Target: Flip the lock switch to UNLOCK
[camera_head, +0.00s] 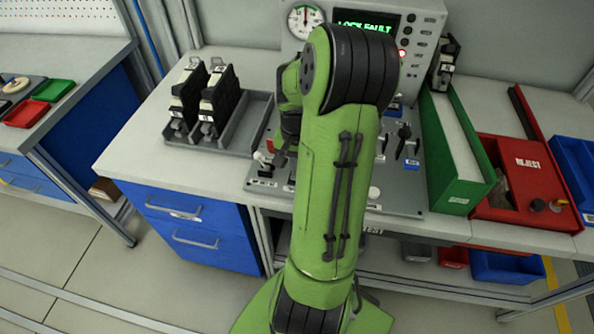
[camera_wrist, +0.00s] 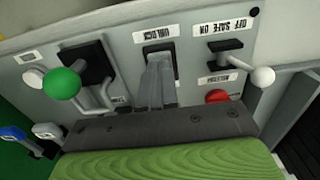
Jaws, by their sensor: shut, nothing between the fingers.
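The lock switch (camera_wrist: 174,60) sits in a dark slot on the grey panel in the wrist view. A white label reading UNLOCK (camera_wrist: 156,30) is just above the slot. My gripper (camera_wrist: 156,58) is shut and empty, with its grey fingers reaching in front of the slot. The fingers cover most of the switch, so its lever position and any contact are hidden. In the head view my green arm hides my gripper and the switch. The display (camera_head: 366,25) there reads LOCK FAULT in green.
In the wrist view a green-knobbed lever (camera_wrist: 62,84) stands left of the slot. A white-knobbed lever (camera_wrist: 263,77) and a red button (camera_wrist: 217,97) are to the right. In the head view, a green-sided bin (camera_head: 457,150) and red reject box (camera_head: 530,180) stand right of the panel.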

